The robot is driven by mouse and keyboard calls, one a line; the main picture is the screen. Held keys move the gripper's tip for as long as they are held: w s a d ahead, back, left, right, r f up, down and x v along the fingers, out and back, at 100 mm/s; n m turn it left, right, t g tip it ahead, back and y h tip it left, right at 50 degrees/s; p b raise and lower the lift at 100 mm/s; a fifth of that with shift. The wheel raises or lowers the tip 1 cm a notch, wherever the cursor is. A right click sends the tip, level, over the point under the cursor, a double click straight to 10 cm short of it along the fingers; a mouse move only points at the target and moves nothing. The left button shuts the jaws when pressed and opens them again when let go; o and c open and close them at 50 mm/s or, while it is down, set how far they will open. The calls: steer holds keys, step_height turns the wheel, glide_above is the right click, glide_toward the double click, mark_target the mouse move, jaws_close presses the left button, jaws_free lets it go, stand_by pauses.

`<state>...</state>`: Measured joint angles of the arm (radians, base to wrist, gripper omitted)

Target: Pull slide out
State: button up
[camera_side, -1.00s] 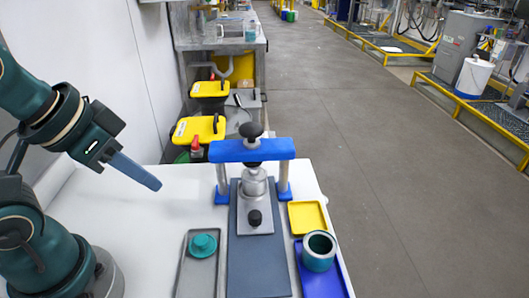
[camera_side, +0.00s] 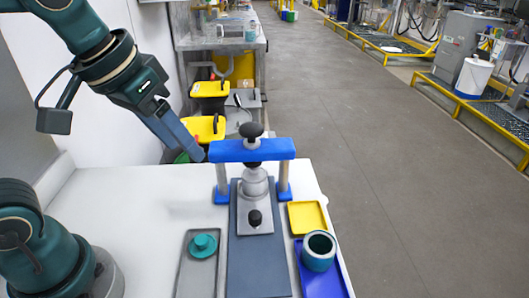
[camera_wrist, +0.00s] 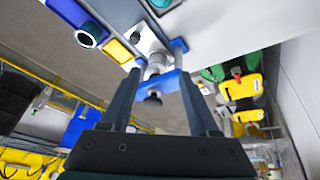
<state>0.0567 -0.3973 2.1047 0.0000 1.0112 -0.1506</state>
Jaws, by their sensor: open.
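The slide (camera_side: 250,228) is a light metal plate with a black knob (camera_side: 255,217) on its front part. It lies on a dark grey base plate (camera_side: 258,270), under a blue bridge (camera_side: 252,150) on two metal posts. A metal cylinder (camera_side: 254,182) stands on the slide's rear part. The slide's knob also shows in the wrist view (camera_wrist: 135,37). My gripper (camera_side: 199,157) is left of the bridge in the side view, raised and pointing down to the right, apart from the slide. In the wrist view its fingers (camera_wrist: 158,74) are spread, with the bridge beyond them.
A black knob (camera_side: 251,130) tops the bridge. A grey tray (camera_side: 184,283) with a teal knobbed piece (camera_side: 203,245) lies left of the base. A yellow tray (camera_side: 307,217) and a blue tray (camera_side: 323,284) with a teal ring (camera_side: 318,251) lie right.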

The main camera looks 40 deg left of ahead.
steer(key=w+d+f+g, duration=0.2)
steer(key=w+d+f, duration=0.1)
steer(key=w, duration=0.4)
steer(key=m+g, duration=0.1)
steer(key=g, duration=0.2)
glide_above(255, 214)
step_height(255, 214, down, 8)
steer(key=shift+w+a+f, duration=0.1)
steer(key=shift+f, duration=2.7)
jaws_close()
steer(key=shift+r, duration=0.1)
